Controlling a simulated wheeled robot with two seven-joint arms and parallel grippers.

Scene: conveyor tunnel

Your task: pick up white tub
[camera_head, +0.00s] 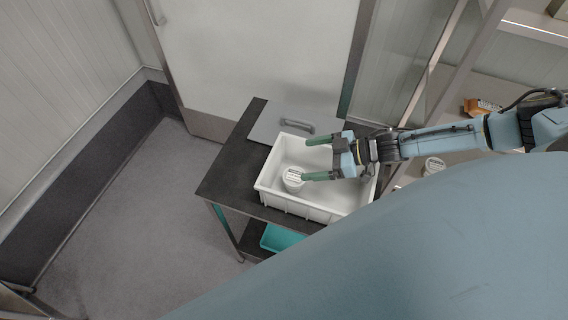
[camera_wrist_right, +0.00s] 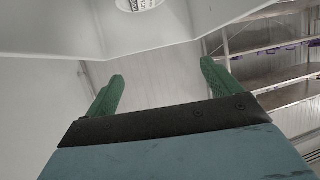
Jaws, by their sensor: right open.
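A white tub (camera_head: 292,179) with a printed label on its lid stands inside a white crate (camera_head: 268,188) on a dark table. Its labelled lid shows partly at the top edge of the right wrist view (camera_wrist_right: 140,3). My right gripper (camera_head: 306,158) is over the crate, with its green fingers spread and nothing between them. One fingertip appears close to the tub in the head view; I cannot tell whether they touch. The open fingers also show in the right wrist view (camera_wrist_right: 160,72). My left gripper is not in view.
The dark table (camera_head: 232,175) also holds a grey panel with a handle (camera_head: 297,125) behind the crate. A teal bin (camera_head: 279,238) sits below. Shelves at right hold another white tub (camera_head: 433,165) and an orange-brown package (camera_head: 481,106). Floor at left is clear.

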